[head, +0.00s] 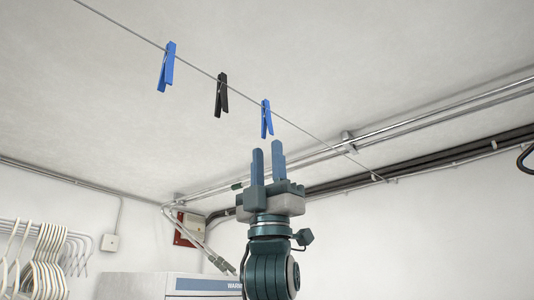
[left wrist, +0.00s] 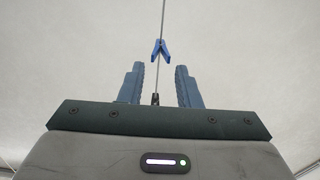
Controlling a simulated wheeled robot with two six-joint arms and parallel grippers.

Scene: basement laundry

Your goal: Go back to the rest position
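My left gripper (head: 268,162) points straight up below the clothesline (head: 193,65), with its two blue-grey fingers apart and nothing between them. Three clothespins hang on the line: a blue one (head: 167,68) at the left, a black one (head: 221,96) in the middle and a blue one (head: 267,119) just above my fingertips. In the left wrist view my gripper (left wrist: 160,85) also shows open. A blue clothespin (left wrist: 160,50) is on the line beyond the fingertips there, and a small dark clothespin (left wrist: 156,99) shows low between the fingers. My right gripper is out of view.
White hangers (head: 45,255) hang at the lower left. A white box marked with a warning (head: 150,287) stands at the bottom. Metal pipes (head: 430,118) and dark pipes (head: 430,162) run along the ceiling edge behind.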

